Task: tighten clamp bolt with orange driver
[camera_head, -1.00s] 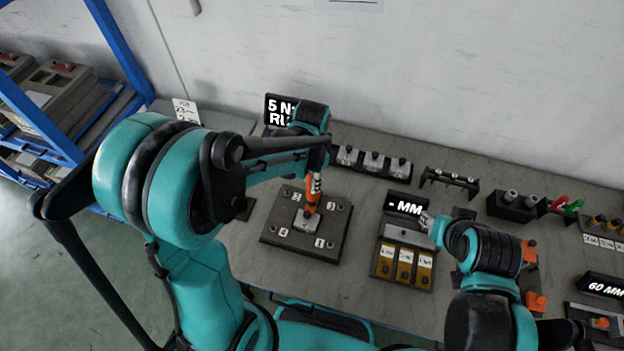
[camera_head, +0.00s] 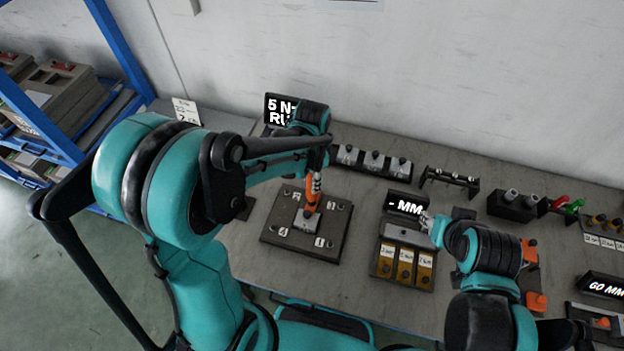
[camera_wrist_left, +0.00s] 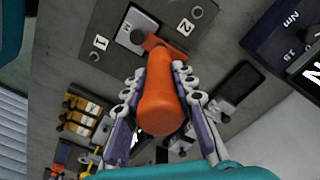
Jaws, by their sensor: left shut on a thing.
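The orange driver (camera_head: 313,192) stands roughly upright over the clamp plate (camera_head: 307,222) in the head view. My left gripper (camera_wrist_left: 160,98) is shut on the orange driver (camera_wrist_left: 158,105), its two fingers on either side of the handle in the left wrist view. The driver's lower end is at the small light block in the middle of the dark plate; the bolt under it is hidden. The plate has numbered corner bolts, with 1 (camera_wrist_left: 95,56) and 2 (camera_wrist_left: 197,12) showing in the wrist view. My right gripper (camera_head: 428,222) is beside the MM display; its fingers are too small to judge.
A torque display (camera_head: 280,110) stands behind the plate, partly hidden by my left arm. A block with yellow labelled pieces (camera_head: 405,262) lies right of the plate. Racks (camera_head: 450,182) and a dark block with grey pegs (camera_head: 513,206) stand toward the back right.

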